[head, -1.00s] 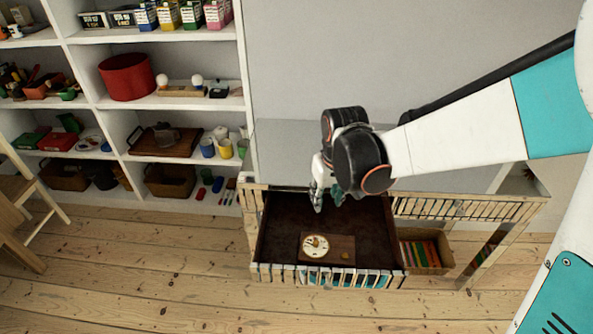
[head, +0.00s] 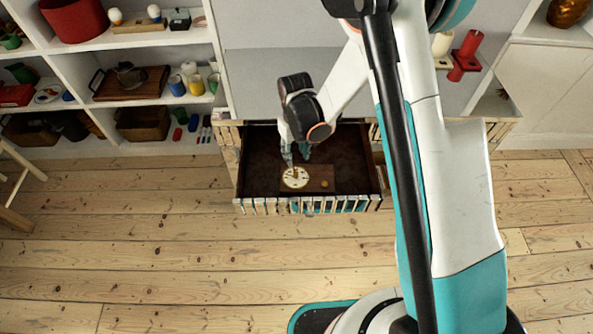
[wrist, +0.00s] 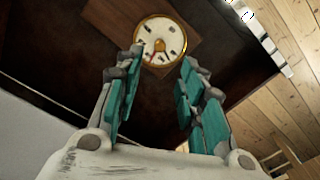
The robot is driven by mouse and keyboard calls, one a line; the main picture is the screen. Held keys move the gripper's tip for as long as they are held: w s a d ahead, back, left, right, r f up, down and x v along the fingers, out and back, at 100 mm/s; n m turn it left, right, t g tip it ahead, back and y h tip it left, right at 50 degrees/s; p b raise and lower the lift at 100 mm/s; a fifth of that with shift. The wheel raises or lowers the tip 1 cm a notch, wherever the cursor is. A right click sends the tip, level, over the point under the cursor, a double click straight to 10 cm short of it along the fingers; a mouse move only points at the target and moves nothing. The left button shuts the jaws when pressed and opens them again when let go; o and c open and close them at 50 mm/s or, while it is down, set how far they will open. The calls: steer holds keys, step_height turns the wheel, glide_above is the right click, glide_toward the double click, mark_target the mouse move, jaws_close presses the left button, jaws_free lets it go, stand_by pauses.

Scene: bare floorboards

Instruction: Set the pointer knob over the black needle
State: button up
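A round white dial (head: 295,178) with a gold rim is set on a brown board (head: 318,172) in the open drawer. It also shows in the wrist view (wrist: 148,30), beyond my fingertips. The pointer knob (wrist: 160,46) is a small gold-orange piece near the dial's middle, with an end reaching toward the lower rim. Several dark marks lie on the face; I cannot surely tell the black needle from them. My gripper (wrist: 160,62) is open and empty, fingers spread on either side of the dial's lower part in the picture. In the head view my gripper (head: 298,158) is just above the dial.
A small gold knob (head: 324,184) sits on the board right of the dial. The drawer (head: 262,150) is pulled out, with a slatted front edge and dark floor. Shelves (head: 165,45) with household things stand at left. The floorboards (head: 150,235) in front are clear.

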mark_target(296, 173)
step_height(296, 173, down, 10)
steer(key=shift+f+b, duration=0.25)
steer(key=shift+b, duration=1)
steer(key=shift+c, duration=0.5)
jaws_close()
